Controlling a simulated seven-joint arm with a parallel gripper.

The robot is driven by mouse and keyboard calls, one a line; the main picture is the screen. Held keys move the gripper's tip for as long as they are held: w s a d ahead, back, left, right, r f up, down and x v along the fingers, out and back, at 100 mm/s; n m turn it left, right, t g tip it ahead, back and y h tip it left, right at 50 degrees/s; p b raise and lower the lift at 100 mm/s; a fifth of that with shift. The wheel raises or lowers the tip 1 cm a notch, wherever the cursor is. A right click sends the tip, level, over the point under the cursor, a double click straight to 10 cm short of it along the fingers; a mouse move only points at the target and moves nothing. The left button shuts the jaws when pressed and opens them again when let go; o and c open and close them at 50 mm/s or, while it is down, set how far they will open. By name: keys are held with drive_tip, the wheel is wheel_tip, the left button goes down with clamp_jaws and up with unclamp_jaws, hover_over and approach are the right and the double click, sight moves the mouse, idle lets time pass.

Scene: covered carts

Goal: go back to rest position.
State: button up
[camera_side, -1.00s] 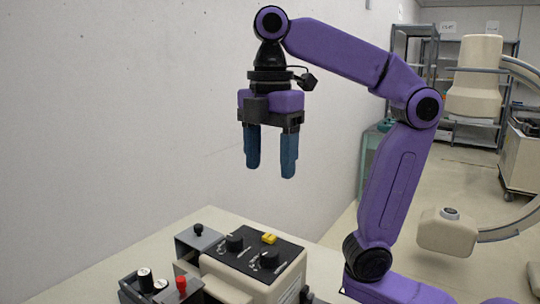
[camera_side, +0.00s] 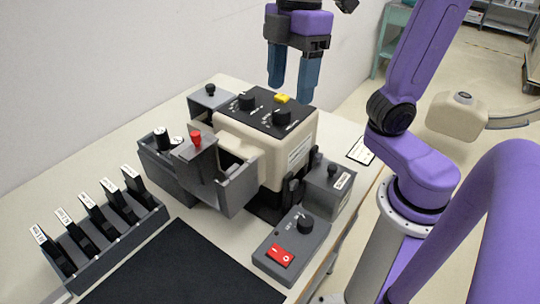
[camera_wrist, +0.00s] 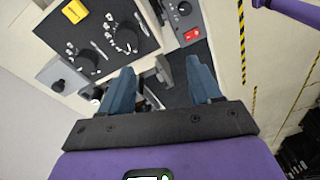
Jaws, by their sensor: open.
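My gripper (camera_side: 290,88) has two blue fingers, spread apart with nothing between them. In the side view it hangs fingers-down, behind and above the beige machine (camera_side: 299,153). The machine has a black top panel with knobs and a yellow block (camera_side: 283,98). In the wrist view the open fingers (camera_wrist: 160,85) show with the panel's knobs (camera_wrist: 125,38) and the yellow block (camera_wrist: 75,11) to the upper left. The upper part of my arm is cut off by the top edge of the side view.
A grey bin with a red-knobbed lid (camera_side: 196,158) adjoins the machine. A rack (camera_side: 105,250) of labelled black holders stands at the left. A control box with a red switch (camera_side: 280,256) sits in front, beside a black mat (camera_side: 185,270). A wall (camera_side: 130,60) stands behind.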

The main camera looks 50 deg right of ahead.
drive_tip(key=s+d+f, duration=0.2)
drive_tip(key=f, duration=0.3)
drive_tip(key=s+d+f+m, duration=0.1)
drive_tip(key=s+d+f, duration=0.1)
drive_tip(key=f, duration=0.3)
drive_tip(key=s+d+f+m+h, duration=0.1)
drive_tip(key=s+d+f, duration=0.1)
drive_tip(key=s+f, duration=0.2)
drive_tip(key=shift+s+d+f, duration=0.1)
drive_tip(key=shift+d+f, duration=0.3)
drive_tip(key=shift+f, duration=0.2)
drive_tip(key=shift+d+f, duration=0.15)
drive_tip(key=shift+d, duration=0.05)
